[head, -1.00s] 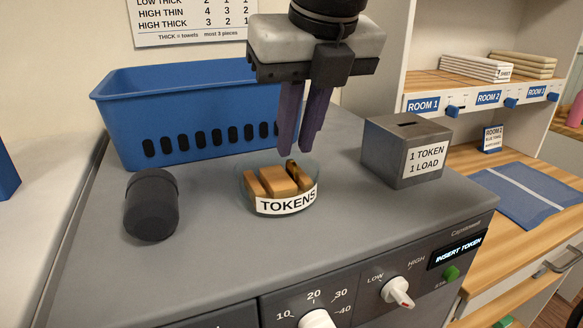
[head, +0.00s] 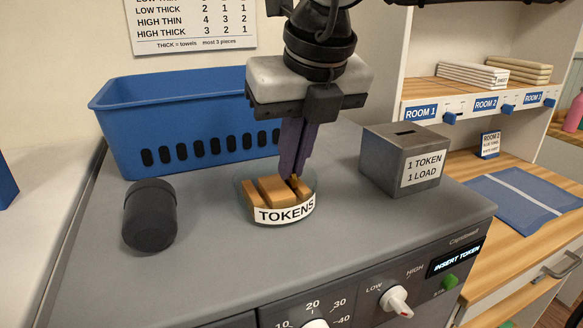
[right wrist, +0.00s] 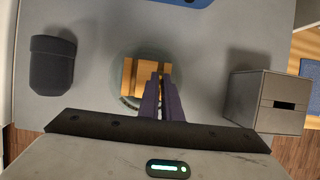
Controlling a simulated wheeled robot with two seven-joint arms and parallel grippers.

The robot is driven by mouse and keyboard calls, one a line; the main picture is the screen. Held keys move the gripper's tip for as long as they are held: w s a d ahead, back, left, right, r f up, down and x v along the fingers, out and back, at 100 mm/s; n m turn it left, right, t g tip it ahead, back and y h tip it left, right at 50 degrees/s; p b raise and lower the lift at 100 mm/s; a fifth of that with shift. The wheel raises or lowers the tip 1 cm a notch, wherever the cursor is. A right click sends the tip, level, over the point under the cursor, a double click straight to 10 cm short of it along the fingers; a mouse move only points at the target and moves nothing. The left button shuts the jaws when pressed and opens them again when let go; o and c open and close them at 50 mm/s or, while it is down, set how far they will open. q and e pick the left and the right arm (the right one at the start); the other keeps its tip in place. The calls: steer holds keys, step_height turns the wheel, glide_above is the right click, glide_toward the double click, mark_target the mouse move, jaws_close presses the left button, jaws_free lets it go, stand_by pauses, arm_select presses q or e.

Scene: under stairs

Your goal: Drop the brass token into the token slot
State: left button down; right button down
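The brass token (head: 296,182) stands on edge at the dish's right side, mostly hidden by my fingers. My right gripper (head: 298,173) points down into the dish, its purple fingers closed together around that token; it also shows in the right wrist view (right wrist: 163,78). The token slot (head: 404,133) is a dark slit in the top of the grey metal box (head: 380,165) marked 1 TOKEN 1 LOAD, right of the dish. My left gripper is not in view.
A blue basket (head: 180,125) stands behind the dish. A dark grey cup (head: 150,215) is at the left. The machine's front panel has knobs and a display (head: 457,257) reading INSERT TOKEN. The machine top between dish and metal box is clear.

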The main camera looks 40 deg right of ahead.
step_height(320, 180, up, 15)
steer(key=p, duration=0.2)
steer(key=shift+f, duration=0.2)
stand_by(0.4)
